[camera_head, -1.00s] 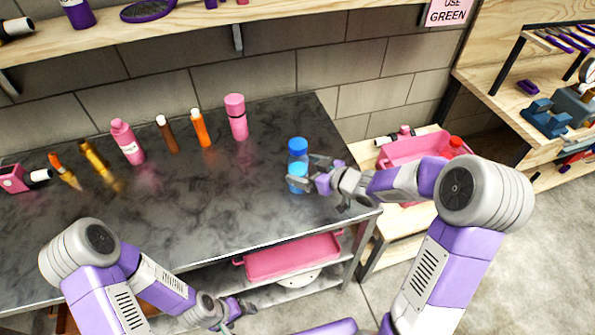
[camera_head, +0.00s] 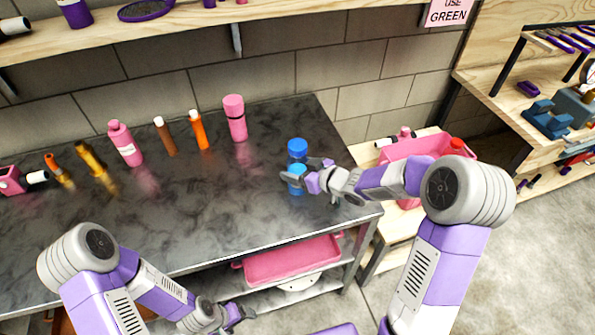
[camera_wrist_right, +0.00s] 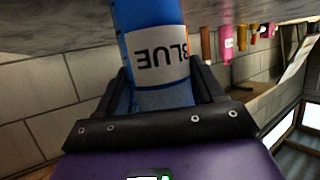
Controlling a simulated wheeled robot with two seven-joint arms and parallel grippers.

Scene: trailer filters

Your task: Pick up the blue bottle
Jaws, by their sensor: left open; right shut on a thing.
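The blue bottle (camera_head: 297,149) stands upright near the right end of the dark table top. In the right wrist view the bottle (camera_wrist_right: 150,20) fills the space between the fingers, and its white label reads BLUE. My right gripper (camera_head: 296,174) is shut on the bottle at its lower part. In the right wrist view the right gripper (camera_wrist_right: 165,95) has one finger on each side of the bottle. My left gripper (camera_head: 243,314) is low in front of the table, open and away from the bottle. Whether the bottle's base touches the table is hard to tell.
A pink bottle (camera_head: 235,118), an orange bottle (camera_head: 198,130), a brown bottle (camera_head: 165,136) and another pink bottle (camera_head: 125,143) stand along the table's back. A pink tray (camera_head: 292,260) lies on the lower shelf. A pink bin (camera_head: 410,149) stands at right.

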